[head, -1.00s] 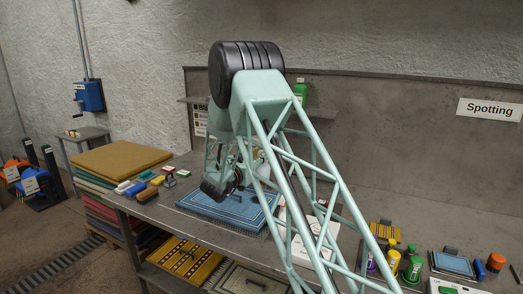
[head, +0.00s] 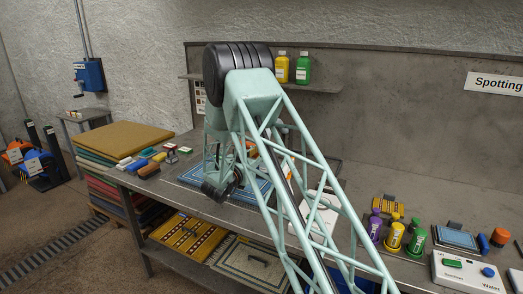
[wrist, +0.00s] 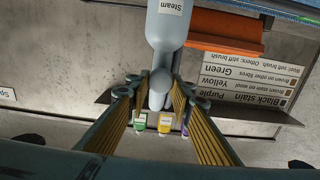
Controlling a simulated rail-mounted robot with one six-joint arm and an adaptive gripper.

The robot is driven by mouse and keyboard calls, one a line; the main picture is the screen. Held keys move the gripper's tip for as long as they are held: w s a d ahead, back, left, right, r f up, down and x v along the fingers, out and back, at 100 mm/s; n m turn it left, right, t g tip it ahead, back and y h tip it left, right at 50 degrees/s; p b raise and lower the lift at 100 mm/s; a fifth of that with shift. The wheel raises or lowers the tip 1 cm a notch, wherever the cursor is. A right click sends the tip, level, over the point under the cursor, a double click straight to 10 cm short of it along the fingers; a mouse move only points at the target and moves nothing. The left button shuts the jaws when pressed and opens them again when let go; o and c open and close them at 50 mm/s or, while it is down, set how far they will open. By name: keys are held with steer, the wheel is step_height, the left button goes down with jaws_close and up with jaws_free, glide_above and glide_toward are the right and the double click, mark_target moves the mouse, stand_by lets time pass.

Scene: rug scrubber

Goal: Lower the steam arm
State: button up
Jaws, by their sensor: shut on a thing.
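The steam arm (wrist: 170,25) is a pale grey-blue tube with the label "Steam", upside down in the wrist view. Its narrower rounded end sits between my gripper's fingers (wrist: 160,92), which are shut on it. In the head view my own arm covers the gripper and most of the area around it, so I cannot make out the steam arm there. A blue rug (head: 193,176) lies on the bench below my arm, partly hidden by it.
Yellow (head: 282,68) and green (head: 304,69) bottles stand on the wall shelf. Purple, yellow and green spotting bottles (head: 395,238) and a white control box (head: 465,273) stand at the bench's right. Brushes (head: 150,168) lie at its left, beside stacked rugs (head: 125,140).

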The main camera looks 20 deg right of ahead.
steer(key=shift+s+f, duration=0.2)
steer(key=shift+f, duration=0.6)
steer(key=o, duration=0.8)
steer(key=shift+o, duration=1.2)
steer(key=shift+w+f, duration=0.1)
steer(key=shift+w, duration=0.05)
steer(key=shift+o, duration=0.4)
steer(key=shift+r, duration=0.3)
steer(key=shift+r, duration=0.1)
steer(key=shift+a, duration=0.1)
steer(key=v, duration=1.2)
steer(key=shift+w+r, duration=0.1)
steer(key=shift+r, duration=0.15)
